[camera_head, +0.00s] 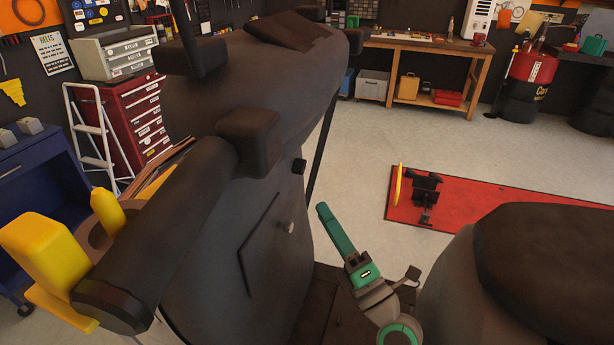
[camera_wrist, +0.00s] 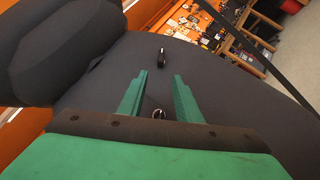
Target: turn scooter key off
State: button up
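The scooter (camera_head: 265,270) is a large dark grey body filling the middle of the head view. Its key (camera_head: 288,228) is a small light piece on the front panel, beside a slanted dark seam. In the wrist view the key (camera_wrist: 159,114) shows as a small metallic piece between my two green fingers. My gripper (camera_head: 323,209) is just right of the key in the head view, apart from it. In the wrist view my gripper (camera_wrist: 160,76) is open and empty, its fingers on either side of the key. The key's exact turn is too small to tell.
A black knob (camera_head: 299,166) sits above the key and also shows in the wrist view (camera_wrist: 161,58). The handlebar grip (camera_head: 165,235) is at left, the dark seat (camera_head: 545,250) at right. A red lift platform (camera_head: 480,205) lies on open floor behind.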

aim_at(304, 172)
jog(key=x, duration=0.7)
jog(key=d+x, duration=0.1)
jog(key=x, duration=0.3)
jog(key=shift+w+a+r, duration=0.1)
jog(key=shift+w+r, duration=0.1)
jog(key=shift+w, duration=0.1)
grip_shut()
